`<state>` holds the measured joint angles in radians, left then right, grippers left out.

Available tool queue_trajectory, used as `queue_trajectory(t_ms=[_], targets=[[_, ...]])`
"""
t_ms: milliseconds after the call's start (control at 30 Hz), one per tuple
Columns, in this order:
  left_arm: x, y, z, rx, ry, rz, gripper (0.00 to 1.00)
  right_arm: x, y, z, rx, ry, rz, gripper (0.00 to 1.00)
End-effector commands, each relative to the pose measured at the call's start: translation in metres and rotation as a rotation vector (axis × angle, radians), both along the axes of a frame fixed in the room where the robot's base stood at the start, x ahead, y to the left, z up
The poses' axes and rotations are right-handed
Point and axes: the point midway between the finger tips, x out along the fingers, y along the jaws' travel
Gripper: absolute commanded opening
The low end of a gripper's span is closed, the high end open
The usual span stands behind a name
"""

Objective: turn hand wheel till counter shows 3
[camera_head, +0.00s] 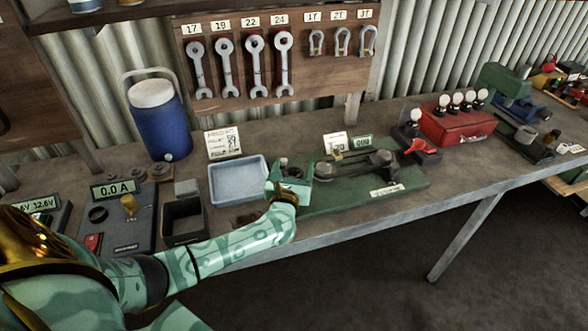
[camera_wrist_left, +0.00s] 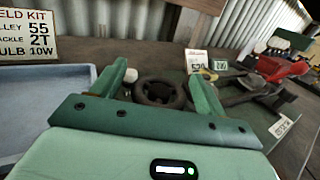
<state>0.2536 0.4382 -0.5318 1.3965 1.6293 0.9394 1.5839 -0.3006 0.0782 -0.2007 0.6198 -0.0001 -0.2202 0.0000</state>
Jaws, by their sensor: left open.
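The dark hand wheel (camera_wrist_left: 160,92) shows between my left gripper's fingers in the left wrist view, ahead of the palm. In the head view the hand wheel (camera_head: 323,171) is just right of the gripper, at the left end of a green base plate (camera_head: 405,180). My left gripper (camera_head: 295,167) is open; whether a finger touches the wheel I cannot tell. The small counter (camera_head: 362,142) stands behind the plate with green digits that look like 000; it also shows in the left wrist view (camera_wrist_left: 219,65). My right gripper is not in view.
A blue tray (camera_head: 238,183) and a black open box (camera_head: 183,221) lie left of the gripper. A blue jug (camera_head: 160,125) stands behind. A red toolbox (camera_head: 460,125) and a red-handled switch (camera_head: 420,147) are to the right. Wrenches (camera_head: 225,65) hang on the board above.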

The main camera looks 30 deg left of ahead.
Motion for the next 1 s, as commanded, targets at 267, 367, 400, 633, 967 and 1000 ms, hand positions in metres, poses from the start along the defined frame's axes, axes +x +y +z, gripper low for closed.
queue_trajectory(t_ms=[267,367,400,633,967,1000], targets=[[0.0031,0.0014,0.0003,0.001,0.000,0.000,0.74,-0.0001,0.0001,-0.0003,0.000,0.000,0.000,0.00],[0.0030,0.0013,0.0003,0.001,0.000,0.000,0.57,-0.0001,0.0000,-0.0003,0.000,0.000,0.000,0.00],[0.0030,0.0012,0.0003,0.001,0.000,0.000,0.46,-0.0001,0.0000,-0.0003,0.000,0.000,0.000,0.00],[0.0028,0.0010,0.0001,0.000,0.000,0.002,0.29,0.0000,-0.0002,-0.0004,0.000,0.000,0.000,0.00],[0.0022,0.0011,-0.0015,-0.004,0.000,0.101,0.29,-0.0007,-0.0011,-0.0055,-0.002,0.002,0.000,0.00],[0.0020,0.0015,-0.0020,-0.005,0.000,0.126,0.29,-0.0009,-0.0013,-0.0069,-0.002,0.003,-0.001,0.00]])
